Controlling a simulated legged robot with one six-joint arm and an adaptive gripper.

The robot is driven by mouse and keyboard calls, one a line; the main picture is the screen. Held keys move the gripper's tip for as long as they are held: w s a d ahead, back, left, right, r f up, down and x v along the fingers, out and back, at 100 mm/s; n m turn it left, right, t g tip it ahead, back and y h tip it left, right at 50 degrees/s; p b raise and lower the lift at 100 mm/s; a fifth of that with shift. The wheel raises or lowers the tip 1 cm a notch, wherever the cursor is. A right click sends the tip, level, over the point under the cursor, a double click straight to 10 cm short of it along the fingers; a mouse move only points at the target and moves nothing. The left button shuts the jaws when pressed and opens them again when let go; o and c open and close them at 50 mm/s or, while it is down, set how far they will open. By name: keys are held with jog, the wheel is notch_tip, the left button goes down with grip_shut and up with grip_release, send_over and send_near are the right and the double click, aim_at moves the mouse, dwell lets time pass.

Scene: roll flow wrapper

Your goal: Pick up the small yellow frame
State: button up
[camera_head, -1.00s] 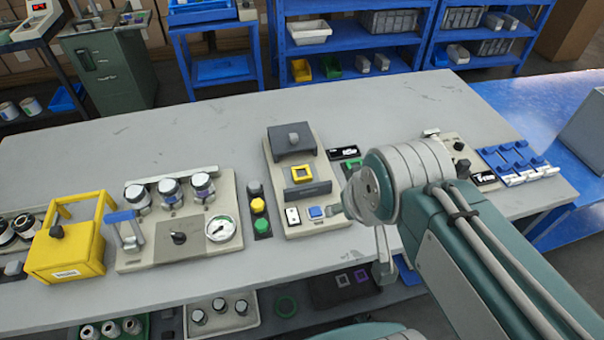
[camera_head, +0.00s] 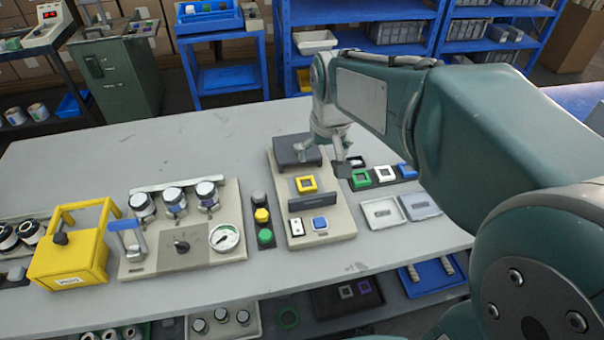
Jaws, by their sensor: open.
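The small yellow frame (camera_head: 306,190) is a square ring lying on the beige machine base (camera_head: 345,222), between the dark grey block (camera_head: 291,158) at the back and the upright dark bar (camera_head: 313,202) in front. My gripper (camera_head: 322,161) hangs from the arm above the back right of this machine, pointing down. Its fingers are spread apart with nothing between them. It appears just behind and to the right of the yellow frame, not touching it; its exact height is hard to tell.
Right of the machine sit a green frame (camera_head: 361,179), a white frame (camera_head: 385,174) and pale trays (camera_head: 382,213). A column of coloured buttons (camera_head: 263,216) and a gauge panel (camera_head: 222,258) stand left. The table's back left is clear.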

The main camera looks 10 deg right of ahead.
jog(key=w+f+g, duration=0.1)
jog(key=w+f, duration=0.4)
jog(key=w, duration=0.2)
jog(key=g, duration=0.2)
send_over(306, 184)
jog(key=f, duration=1.3)
jog(key=shift+a+f, duration=0.25)
jog(key=shift+f, duration=0.05)
jog(key=f, duration=0.5)
jog(key=shift+d+f, duration=0.1)
jog(key=shift+d, duration=0.15)
jog(key=shift+c, duration=0.3)
jog(key=c, duration=0.8)
